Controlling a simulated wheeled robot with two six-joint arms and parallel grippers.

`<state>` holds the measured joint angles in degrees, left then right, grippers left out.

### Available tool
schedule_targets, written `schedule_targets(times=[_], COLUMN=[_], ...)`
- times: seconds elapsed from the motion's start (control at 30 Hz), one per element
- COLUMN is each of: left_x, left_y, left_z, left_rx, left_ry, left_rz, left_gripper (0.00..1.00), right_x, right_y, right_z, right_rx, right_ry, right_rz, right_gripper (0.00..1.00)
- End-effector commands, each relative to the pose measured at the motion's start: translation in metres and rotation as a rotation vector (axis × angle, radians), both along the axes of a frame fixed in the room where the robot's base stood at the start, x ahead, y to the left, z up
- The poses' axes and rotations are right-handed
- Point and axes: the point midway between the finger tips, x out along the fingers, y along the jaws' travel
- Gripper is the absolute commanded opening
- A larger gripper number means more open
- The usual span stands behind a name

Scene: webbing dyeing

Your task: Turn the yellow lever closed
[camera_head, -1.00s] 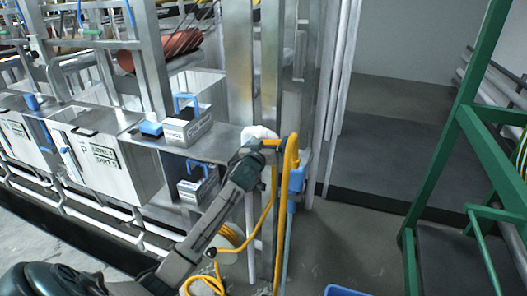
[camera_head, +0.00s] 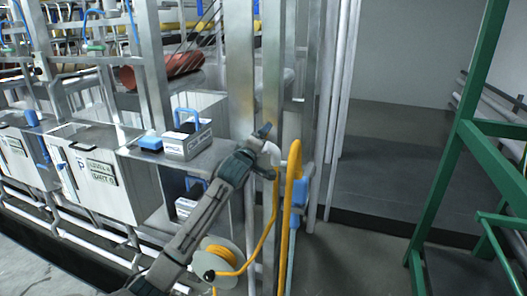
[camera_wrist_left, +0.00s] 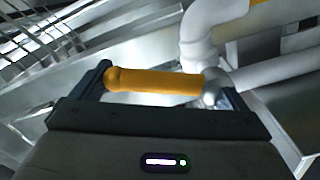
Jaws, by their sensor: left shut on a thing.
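The yellow lever (camera_wrist_left: 153,82) lies across the picture in the left wrist view, between the two fingers of my left gripper (camera_wrist_left: 165,85). Its right end meets a pale metal fitting next to a white pipe. My left gripper is shut on the lever. In the head view my left gripper (camera_head: 264,136) is at the white pipe elbow (camera_head: 268,152) by the metal post, and the lever is hidden there. My right gripper is not in view.
A yellow hose (camera_head: 294,170) hangs just right of my left gripper, beside a blue fitting (camera_head: 300,191). Grey boxes with blue handles (camera_head: 187,140) stand on a steel shelf to the left. A green frame (camera_head: 452,130) stands at the right, with open floor before it.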

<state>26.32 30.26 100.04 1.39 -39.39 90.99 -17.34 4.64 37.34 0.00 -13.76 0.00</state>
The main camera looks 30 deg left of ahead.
Motion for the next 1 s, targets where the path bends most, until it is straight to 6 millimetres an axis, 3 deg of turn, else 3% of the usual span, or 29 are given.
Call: schedule_targets(times=[0.5, 1.0], left_x=[-0.005, -0.005], left_y=[0.019, 0.023], left_z=[0.001, 0.003], left_rx=[-0.354, -0.441], left_ry=[-0.085, -0.105], left_rz=[0.001, 0.000], left_gripper=[0.54, 0.54], right_x=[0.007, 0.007], right_y=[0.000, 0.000], right_z=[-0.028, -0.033], right_rx=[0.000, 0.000], right_ry=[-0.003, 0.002], right_rz=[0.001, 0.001], right_gripper=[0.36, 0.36])
